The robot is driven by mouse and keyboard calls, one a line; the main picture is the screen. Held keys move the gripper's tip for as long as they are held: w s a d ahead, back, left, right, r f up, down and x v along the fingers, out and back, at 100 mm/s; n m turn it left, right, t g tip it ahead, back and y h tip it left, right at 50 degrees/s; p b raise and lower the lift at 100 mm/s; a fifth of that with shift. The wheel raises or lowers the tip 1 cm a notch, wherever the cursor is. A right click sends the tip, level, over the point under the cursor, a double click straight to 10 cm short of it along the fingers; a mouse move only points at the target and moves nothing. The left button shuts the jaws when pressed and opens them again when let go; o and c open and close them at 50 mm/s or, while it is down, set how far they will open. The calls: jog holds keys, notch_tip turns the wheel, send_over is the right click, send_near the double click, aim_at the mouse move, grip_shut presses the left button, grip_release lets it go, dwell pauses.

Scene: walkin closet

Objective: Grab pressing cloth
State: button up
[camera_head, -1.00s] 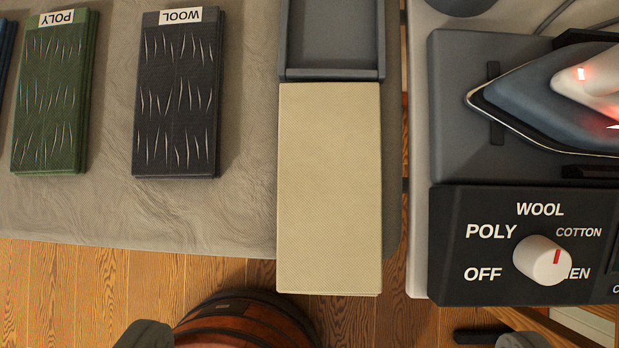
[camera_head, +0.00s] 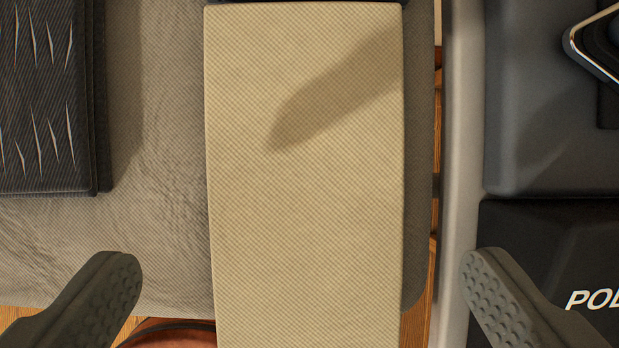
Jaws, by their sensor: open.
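The pressing cloth (camera_head: 305,210) is a folded beige woven rectangle lying on the grey padded board. Its near end runs out of the bottom of the view. My gripper (camera_head: 302,268) is open, with one grey textured finger on each side of the cloth. Both fingers appear clear of the cloth's sides, and nothing is between them but the cloth below. A dark shadow falls across the upper right of the cloth.
A dark folded fabric stack (camera_head: 45,100) with light slits lies to the left on the grey board (camera_head: 165,200). To the right, past a narrow gap, are the iron's dark rest (camera_head: 545,150), the iron's tip (camera_head: 578,45) and a control panel (camera_head: 540,235).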

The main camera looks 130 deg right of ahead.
aim_at(311, 214)
jog(key=x, duration=0.5)
jog(key=shift+d+f, duration=0.15)
jog(key=shift+d, duration=0.2)
jog(key=c, duration=0.8)
